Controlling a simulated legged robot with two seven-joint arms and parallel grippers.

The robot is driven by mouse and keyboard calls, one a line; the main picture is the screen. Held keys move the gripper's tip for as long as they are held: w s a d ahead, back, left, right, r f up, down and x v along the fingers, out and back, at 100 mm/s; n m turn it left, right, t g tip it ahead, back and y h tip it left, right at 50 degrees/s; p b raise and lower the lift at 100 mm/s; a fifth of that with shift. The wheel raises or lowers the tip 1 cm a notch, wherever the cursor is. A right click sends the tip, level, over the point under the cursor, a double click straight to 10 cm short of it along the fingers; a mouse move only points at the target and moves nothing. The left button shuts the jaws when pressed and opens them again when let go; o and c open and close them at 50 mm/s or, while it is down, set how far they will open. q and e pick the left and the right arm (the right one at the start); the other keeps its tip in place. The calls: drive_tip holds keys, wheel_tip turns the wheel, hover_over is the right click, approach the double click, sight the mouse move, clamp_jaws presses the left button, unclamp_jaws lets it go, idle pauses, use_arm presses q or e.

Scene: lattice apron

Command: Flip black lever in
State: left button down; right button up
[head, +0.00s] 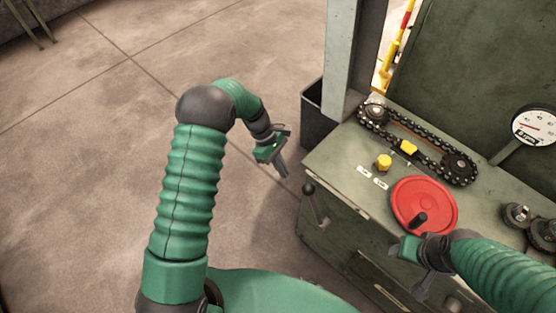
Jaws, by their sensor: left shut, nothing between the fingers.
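The black lever (310,189) has a round knob on a thin shaft. It stands on the left side of the green machine cabinet, with its shaft running down to a pivot on the cabinet face. My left gripper (283,172) is shut and empty, a little above and to the left of the lever knob in the picture, and appears apart from it. My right gripper (421,287) hangs in front of the cabinet, below the red handwheel. Its fingers are small and partly dark, so I cannot tell whether they are open.
The cabinet top (338,162) carries the red handwheel (423,203), a yellow knob (383,162), a chain drive (459,167) and a dial gauge (536,126). A grey post (341,60) and a dark bin (314,123) stand behind the lever. The floor on the left is clear.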

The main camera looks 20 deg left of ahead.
use_arm(q)
drive_tip(key=d, duration=0.1)
drive_tip(key=d+f, duration=0.1)
drive_tip(key=d, duration=0.1)
drive_tip(key=s+d, duration=0.1)
drive_tip(key=d, duration=0.1)
drive_tip(key=shift+d+f, duration=0.1)
drive_tip(key=shift+f, duration=0.05)
